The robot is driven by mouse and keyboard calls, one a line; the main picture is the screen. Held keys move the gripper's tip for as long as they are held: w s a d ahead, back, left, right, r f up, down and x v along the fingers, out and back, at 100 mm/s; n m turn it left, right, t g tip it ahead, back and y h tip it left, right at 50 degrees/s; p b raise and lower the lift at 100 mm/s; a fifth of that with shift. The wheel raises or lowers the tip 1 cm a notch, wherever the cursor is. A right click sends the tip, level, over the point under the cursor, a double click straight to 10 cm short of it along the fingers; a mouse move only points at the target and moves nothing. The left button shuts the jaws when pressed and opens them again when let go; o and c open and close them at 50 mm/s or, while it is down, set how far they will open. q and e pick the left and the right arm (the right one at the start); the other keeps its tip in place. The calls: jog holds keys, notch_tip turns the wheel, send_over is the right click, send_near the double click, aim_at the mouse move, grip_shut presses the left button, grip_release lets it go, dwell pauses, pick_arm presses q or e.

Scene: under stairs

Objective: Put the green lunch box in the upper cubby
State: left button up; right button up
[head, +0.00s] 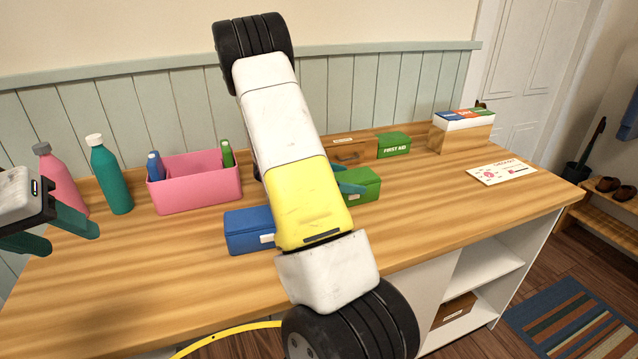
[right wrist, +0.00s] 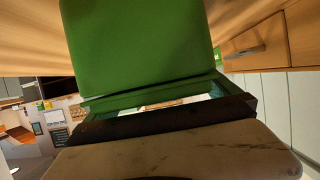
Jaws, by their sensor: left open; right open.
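The green lunch box (head: 364,186) sits on the wooden desktop, partly hidden behind my right arm. It fills the upper middle of the right wrist view (right wrist: 137,50). My right gripper (right wrist: 165,104) is open at the box, with a teal finger towards each side of it; I cannot tell whether they touch it. In the head view one teal fingertip shows beside the box. The upper cubby (head: 484,272) is a white opening under the desk's right end and looks empty. My left gripper (head: 62,232) is open and empty above the desk's left end.
A blue box (head: 248,232) stands left of my right arm. A pink caddy (head: 197,187), a teal bottle (head: 112,178) and a pink bottle (head: 62,182) stand at the left. A first-aid box (head: 394,146) is behind the lunch box. A brown box (head: 453,310) occupies the lower cubby.

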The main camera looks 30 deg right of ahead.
jog(key=shift+r, duration=0.1)
jog(key=c, duration=1.8)
